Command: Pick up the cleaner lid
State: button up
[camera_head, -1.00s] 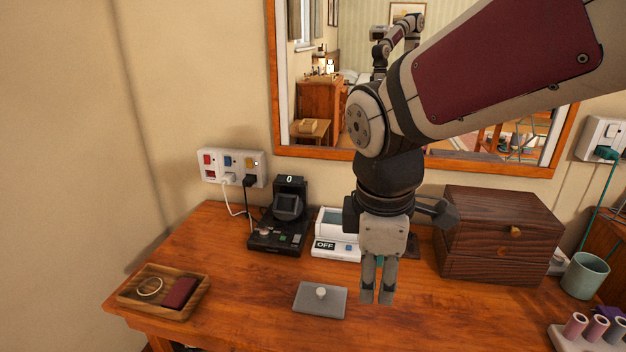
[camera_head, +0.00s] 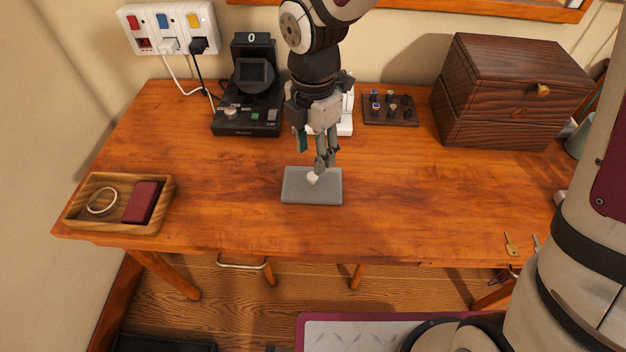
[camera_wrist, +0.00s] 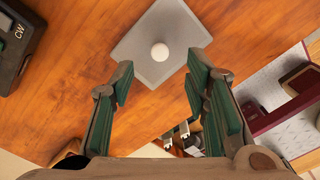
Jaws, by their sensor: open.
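The cleaner lid (camera_head: 327,190) is a flat grey plate with a small white round knob (camera_head: 313,178), lying on the wooden table. It also shows in the wrist view (camera_wrist: 150,60), with the knob (camera_wrist: 160,51) near the top middle. My gripper (camera_head: 322,166) points down at the lid, its fingertips close to the knob in the head view. In the wrist view my gripper (camera_wrist: 160,76) is open and empty, its green-padded fingers spread on either side below the knob. The white cleaner (camera_head: 345,123) stands behind my gripper, mostly hidden by it.
A black device (camera_head: 250,117) stands back left. A wooden tray (camera_head: 77,216) with a ring and a dark red block is at the left. A dark wooden box (camera_head: 505,92) and a small holder (camera_head: 391,118) stand back right. The table (camera_head: 420,195) right of the lid is clear.

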aim_at(312, 175)
jog(key=shift+s+a+f+b, duration=0.1)
jog(key=shift+f+b, duration=0.8)
jog(key=shift+f, duration=2.45)
jog(key=shift+c, duration=0.6)
grip_shut()
